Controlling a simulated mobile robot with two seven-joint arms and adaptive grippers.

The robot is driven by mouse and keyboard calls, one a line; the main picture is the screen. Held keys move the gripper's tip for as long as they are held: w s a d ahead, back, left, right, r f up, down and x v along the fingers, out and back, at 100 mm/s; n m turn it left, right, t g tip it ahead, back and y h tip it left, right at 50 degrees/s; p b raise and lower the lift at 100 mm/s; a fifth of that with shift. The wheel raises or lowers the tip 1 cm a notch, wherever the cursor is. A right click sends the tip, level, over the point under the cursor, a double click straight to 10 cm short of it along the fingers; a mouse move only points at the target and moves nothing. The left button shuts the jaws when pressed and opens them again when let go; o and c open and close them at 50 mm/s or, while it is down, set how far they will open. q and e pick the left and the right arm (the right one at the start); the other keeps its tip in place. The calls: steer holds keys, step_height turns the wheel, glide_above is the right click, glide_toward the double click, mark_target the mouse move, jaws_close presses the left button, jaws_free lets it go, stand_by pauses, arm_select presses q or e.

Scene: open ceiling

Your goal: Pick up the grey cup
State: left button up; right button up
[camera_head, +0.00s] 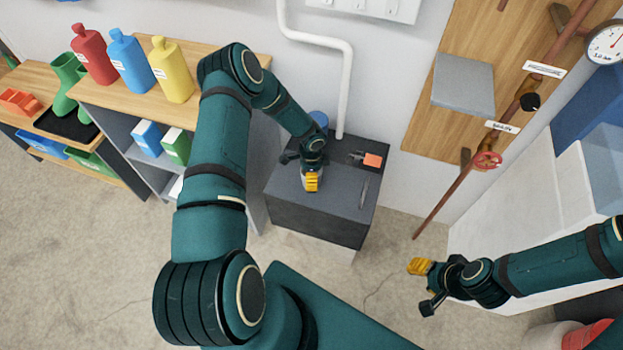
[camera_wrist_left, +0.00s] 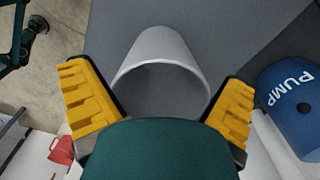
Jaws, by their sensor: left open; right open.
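The grey cup (camera_wrist_left: 160,52) shows in the left wrist view, standing on the dark grey top of a cabinet, with its round rim towards the camera. My left gripper (camera_wrist_left: 158,104) is open, with one yellow finger on each side of the cup. Gaps show between the fingers and the cup's wall. In the head view my left gripper (camera_head: 311,180) is over the cabinet top and hides most of the cup. My right gripper (camera_head: 424,287) is open and empty, out over the floor to the right of the cabinet.
On the cabinet (camera_head: 318,220), a blue object marked PUMP (camera_wrist_left: 291,108) stands close to the cup. A shelf with red, blue and yellow bottles (camera_head: 172,70) is at left. A pipe with a red valve (camera_head: 487,161) is at right.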

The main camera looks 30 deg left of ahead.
arm_select(q)
steer(key=shift+r, duration=0.1)
steer(key=shift+c, duration=0.3)
steer(key=c, duration=0.9)
